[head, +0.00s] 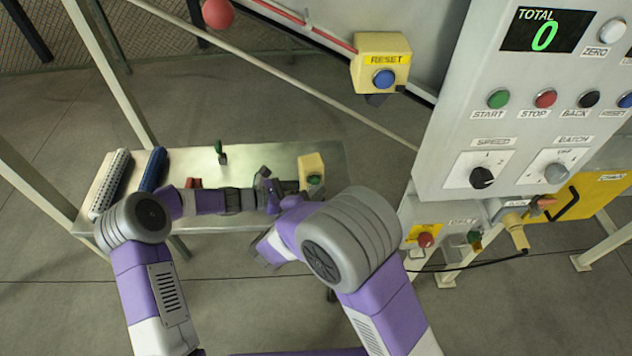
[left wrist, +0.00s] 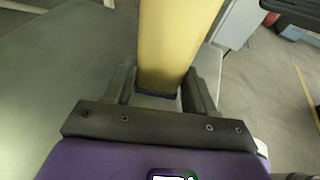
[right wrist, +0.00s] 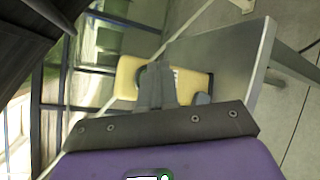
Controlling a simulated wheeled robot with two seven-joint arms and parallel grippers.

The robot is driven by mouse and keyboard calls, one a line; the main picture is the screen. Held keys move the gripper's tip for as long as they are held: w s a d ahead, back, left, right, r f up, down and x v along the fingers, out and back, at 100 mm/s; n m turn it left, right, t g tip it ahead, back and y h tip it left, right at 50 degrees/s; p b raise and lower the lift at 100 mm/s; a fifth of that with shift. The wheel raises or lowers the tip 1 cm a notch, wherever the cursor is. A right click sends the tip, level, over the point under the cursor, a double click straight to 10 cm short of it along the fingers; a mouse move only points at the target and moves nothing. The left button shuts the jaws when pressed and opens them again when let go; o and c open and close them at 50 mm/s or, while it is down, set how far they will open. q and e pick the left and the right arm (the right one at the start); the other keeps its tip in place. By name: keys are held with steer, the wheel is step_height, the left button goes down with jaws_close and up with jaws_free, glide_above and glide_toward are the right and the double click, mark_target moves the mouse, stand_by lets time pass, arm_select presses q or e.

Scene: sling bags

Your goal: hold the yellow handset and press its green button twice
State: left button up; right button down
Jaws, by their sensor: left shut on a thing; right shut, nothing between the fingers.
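The yellow handset (head: 311,165) is over the right end of the metal table, its green button (head: 314,180) showing on its lower part. My left gripper (left wrist: 163,85) is shut on the handset, whose yellow body (left wrist: 168,40) stands between the two fingers. My right gripper (right wrist: 157,75) is shut and empty. In the right wrist view its fingers point at the handset (right wrist: 192,83) and cover part of its face. A dark round edge shows beside them; the green of the button is hidden there. I cannot tell whether the fingertips touch the handset.
The metal table (head: 265,154) carries a blue roll (head: 153,168), a pale roll (head: 110,182), a green-topped item (head: 219,151) and a red item (head: 193,183). A control panel (head: 455,135) stands right, with a counter reading 0 (head: 545,33). A yellow reset box (head: 381,62) is behind.

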steer(key=shift+w+a, duration=0.15)
steer(key=shift+w, duration=0.35)
stand_by(0.5)
steer(key=shift+s, duration=0.15)
steer(key=shift+s+d, duration=0.2)
steer(key=shift+s, duration=0.7)
steer(key=shift+s+d, duration=0.2)
steer(key=shift+s, duration=0.6)
steer(key=shift+s+d, duration=0.15)
steer(key=shift+s, duration=0.6)
steer(key=shift+s+d, duration=0.2)
steer(key=shift+s, duration=0.6)
stand_by(0.7)
steer(key=s, duration=0.1)
steer(key=s+d, duration=0.1)
steer(key=s, duration=0.1)
steer(key=shift+s, duration=0.3)
steer(key=shift+w, duration=0.1)
